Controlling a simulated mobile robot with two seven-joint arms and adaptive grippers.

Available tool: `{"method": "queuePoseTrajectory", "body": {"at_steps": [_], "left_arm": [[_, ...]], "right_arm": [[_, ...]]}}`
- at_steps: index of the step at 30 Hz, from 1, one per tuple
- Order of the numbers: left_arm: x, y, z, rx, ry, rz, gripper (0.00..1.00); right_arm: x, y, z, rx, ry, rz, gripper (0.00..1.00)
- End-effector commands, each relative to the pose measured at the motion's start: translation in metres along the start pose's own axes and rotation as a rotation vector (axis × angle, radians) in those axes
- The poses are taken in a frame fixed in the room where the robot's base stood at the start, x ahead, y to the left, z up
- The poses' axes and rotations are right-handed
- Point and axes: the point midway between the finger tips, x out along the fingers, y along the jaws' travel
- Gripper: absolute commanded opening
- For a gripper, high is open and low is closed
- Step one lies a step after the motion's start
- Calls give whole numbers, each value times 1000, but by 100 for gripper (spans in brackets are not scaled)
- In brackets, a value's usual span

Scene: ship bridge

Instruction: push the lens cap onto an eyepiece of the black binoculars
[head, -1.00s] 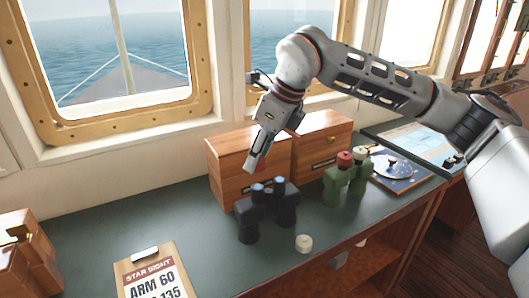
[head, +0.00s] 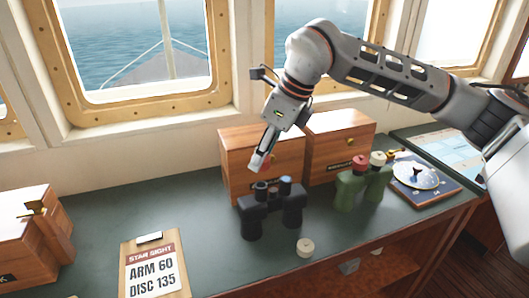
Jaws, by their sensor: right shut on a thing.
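The black binoculars (head: 272,216) stand upright on the green desk, eyepieces up. The right eyepiece (head: 285,185) shows a blue lens; the left eyepiece (head: 260,190) looks dark on top. My right gripper (head: 257,163) comes down from above, tilted, with its fingertips just above the left eyepiece in the picture. My left gripper is not in view.
Green binoculars (head: 362,188) with red and cream caps stand to the right. A cream round piece (head: 305,247) lies near the desk's front edge. Wooden boxes (head: 235,160) stand close behind. A clipboard (head: 153,270) lies at front left; the desk between is clear.

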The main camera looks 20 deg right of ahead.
Motion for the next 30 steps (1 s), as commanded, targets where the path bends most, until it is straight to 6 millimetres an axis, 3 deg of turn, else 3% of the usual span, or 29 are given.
{"method": "queuePoseTrajectory", "body": {"at_steps": [18,30], "left_arm": [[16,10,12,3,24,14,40],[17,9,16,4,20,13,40]], "right_arm": [[44,0,-18,0,0,0,22],[47,0,-20,1,0,0,22]]}}
